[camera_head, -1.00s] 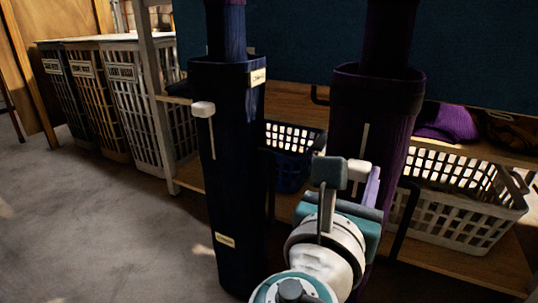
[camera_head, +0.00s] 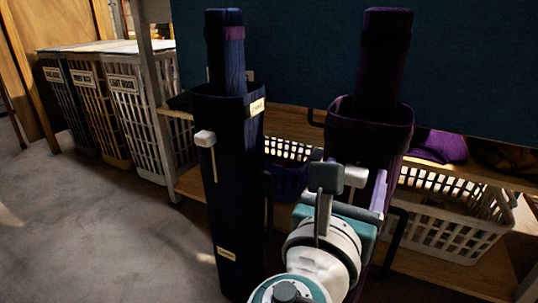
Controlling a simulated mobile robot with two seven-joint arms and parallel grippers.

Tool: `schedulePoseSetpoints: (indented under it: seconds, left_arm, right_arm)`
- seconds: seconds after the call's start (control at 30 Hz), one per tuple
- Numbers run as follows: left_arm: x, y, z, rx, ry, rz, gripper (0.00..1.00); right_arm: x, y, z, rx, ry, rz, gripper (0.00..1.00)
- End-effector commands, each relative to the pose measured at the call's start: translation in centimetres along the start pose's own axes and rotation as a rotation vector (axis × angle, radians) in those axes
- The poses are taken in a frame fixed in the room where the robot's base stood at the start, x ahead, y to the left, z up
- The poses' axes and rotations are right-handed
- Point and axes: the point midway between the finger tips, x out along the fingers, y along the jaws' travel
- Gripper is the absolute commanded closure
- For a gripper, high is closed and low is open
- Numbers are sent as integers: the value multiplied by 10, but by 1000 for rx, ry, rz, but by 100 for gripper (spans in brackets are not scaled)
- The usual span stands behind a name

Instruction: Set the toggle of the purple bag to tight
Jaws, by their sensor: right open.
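The purple bag (camera_head: 372,140), a tall dark sleeve, stands right of centre with a rolled purple piece sticking out of its top. A pale block (camera_head: 355,177), apparently its toggle, shows on its front, with hardly any slot visible above it. My right gripper (camera_head: 351,184) comes up from below in front of this bag. It is open, with a dark grey finger pad left of the block and a pale lavender finger to the right. I cannot tell whether either finger touches the block. The gripper hides the bag's lower front. My left gripper is not in view.
A navy bag (camera_head: 234,200) stands to the left, its white toggle (camera_head: 205,138) at the top of its slot. Labelled hampers (camera_head: 137,130) stand far left. Floor at left is clear.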

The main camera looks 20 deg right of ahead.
Motion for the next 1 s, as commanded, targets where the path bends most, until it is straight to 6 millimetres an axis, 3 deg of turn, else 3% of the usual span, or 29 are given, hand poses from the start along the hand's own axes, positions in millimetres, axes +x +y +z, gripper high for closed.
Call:
schedulePoseSetpoints:
  seconds: [0.27, 0.7, 1.0]
  left_arm:
    - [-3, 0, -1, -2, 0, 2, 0]
    - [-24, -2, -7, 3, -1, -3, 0]
    - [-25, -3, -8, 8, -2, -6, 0]
  right_arm:
    - [-6, 0, 0, -2, 4, 1, 28]
    - [-86, 0, 0, -3, 4, 2, 28]
    - [-100, 0, 0, 0, 1, 0, 28]
